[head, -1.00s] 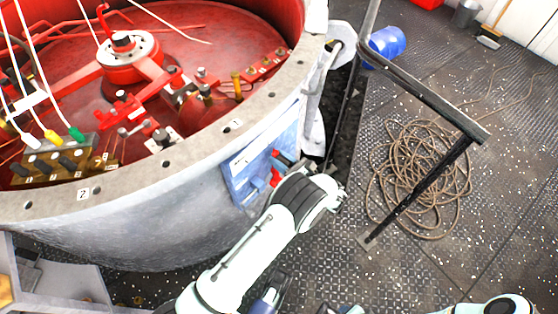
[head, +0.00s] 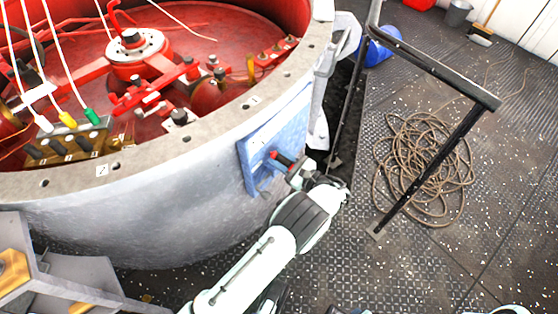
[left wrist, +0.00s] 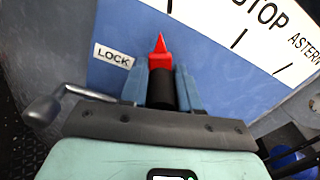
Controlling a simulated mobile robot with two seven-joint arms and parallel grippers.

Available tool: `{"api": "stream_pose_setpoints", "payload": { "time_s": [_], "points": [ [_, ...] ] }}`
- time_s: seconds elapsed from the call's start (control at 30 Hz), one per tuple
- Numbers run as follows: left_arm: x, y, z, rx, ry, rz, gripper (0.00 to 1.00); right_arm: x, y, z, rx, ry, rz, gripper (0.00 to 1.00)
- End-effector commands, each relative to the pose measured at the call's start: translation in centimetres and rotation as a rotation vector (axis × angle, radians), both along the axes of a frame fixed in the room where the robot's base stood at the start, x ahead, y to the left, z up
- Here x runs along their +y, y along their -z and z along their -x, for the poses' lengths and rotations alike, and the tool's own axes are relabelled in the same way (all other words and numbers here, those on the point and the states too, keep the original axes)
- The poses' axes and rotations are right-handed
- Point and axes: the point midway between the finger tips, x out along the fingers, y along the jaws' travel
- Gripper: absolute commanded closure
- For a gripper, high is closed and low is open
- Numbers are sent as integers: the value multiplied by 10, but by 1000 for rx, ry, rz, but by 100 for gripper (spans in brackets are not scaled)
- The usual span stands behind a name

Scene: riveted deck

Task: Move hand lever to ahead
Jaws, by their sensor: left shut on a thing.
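The hand lever has a black grip (left wrist: 162,88) with a red pointed tip (left wrist: 159,52). It stands out from a blue panel (head: 262,137) on the drum's outer wall; its dark end (head: 281,157) also shows in the head view. My left gripper (head: 289,168) is at the lever, its two blue fingers shut on the black grip, as the left wrist view (left wrist: 161,92) shows. The red tip points up toward the white scale's left end, left of the STOP mark (left wrist: 262,12). ASTERN is further right; no AHEAD lettering is visible. My right gripper is out of view.
A LOCK label (left wrist: 114,55) and a grey-knobbed handle (left wrist: 45,108) sit left of the grip. A dark rail (head: 430,68) stands right of the drum (head: 160,215). Coiled rope (head: 420,165) and a blue bucket (head: 380,48) lie on the deck.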

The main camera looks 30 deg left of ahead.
Motion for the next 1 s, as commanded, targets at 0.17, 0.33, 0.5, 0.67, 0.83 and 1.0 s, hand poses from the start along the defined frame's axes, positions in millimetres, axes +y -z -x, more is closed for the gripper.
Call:
{"api": "stream_pose_setpoints", "payload": {
  "time_s": [0.17,0.33,0.5,0.67,0.83,1.0],
  "points": [
    [0,4,5,15,-14,1,100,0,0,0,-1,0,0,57],
    [0,4,5,15,-11,1,46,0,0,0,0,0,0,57],
    [0,3,3,10,-9,3,46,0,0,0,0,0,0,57],
    [-3,2,3,7,-6,3,46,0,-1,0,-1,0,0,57],
    [-27,2,7,7,-3,4,46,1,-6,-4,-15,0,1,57],
    [-66,2,13,7,-3,4,46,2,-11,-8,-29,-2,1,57]
  ]
}}
